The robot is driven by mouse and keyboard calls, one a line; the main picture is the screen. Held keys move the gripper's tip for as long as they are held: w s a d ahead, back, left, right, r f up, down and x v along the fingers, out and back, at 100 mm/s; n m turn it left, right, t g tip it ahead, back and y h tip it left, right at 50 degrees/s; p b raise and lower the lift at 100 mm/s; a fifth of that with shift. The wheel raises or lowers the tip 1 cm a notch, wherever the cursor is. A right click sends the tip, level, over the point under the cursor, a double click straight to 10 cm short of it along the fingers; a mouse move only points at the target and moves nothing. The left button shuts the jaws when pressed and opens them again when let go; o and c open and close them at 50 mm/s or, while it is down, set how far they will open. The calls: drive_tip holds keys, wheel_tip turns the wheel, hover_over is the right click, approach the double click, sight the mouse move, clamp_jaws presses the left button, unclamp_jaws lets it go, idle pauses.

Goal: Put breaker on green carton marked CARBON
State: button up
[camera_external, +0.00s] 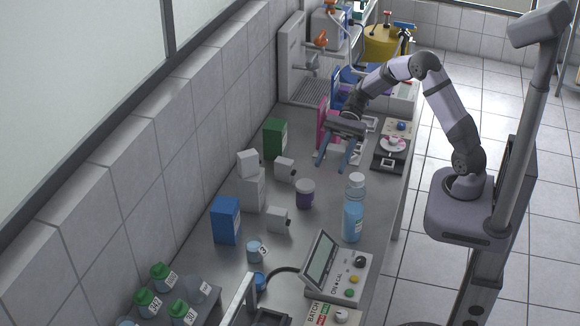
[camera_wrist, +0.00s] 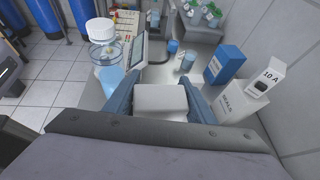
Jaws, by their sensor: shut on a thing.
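My gripper (camera_external: 334,166) hangs over the bench to the right of the green carton (camera_external: 275,139), apart from it. In the wrist view my gripper's fingers (camera_wrist: 165,103) are closed on the sides of a plain white block (camera_wrist: 161,99), which looks like a breaker. Other white breaker-like blocks (camera_external: 285,168) (camera_external: 278,219) lie on the bench. One marked 10 A (camera_wrist: 265,76) sits on a white carton (camera_external: 252,190).
A purple jar (camera_external: 305,194), a blue carton (camera_external: 226,220), a blue bottle (camera_external: 353,216) and a small cup (camera_external: 255,251) stand nearer the front. A pink carton (camera_external: 322,120) is behind my gripper. A scale-like device (camera_external: 392,146) is to its right.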

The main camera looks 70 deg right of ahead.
drive_tip(key=w+d+r+m+t+h, duration=0.25)
drive_tip(key=w+d, duration=0.25)
drive_tip(key=w, duration=0.3)
drive_tip(key=w+d+r+m+t+h+p, duration=0.1)
drive_tip(key=w+d+r+m+t, duration=0.25)
drive_tip(key=w, duration=0.55)
drive_tip(key=w+d+r+m+t+h, duration=0.25)
drive_tip(key=w+d+m, duration=0.2)
drive_tip(key=w, duration=0.35)
drive_tip(key=m+t+h+p, duration=0.2)
drive_tip(key=m+h, duration=0.1)
drive_tip(key=h, duration=0.1)
hover_over(270, 129)
drive_tip(key=shift+f, duration=4.8)
drive_tip(key=shift+m, duration=0.25)
drive_tip(key=shift+f+b, duration=0.2)
drive_tip(key=shift+b, duration=0.1)
drive_tip(key=o, duration=1.1)
drive_tip(key=shift+r, duration=0.25)
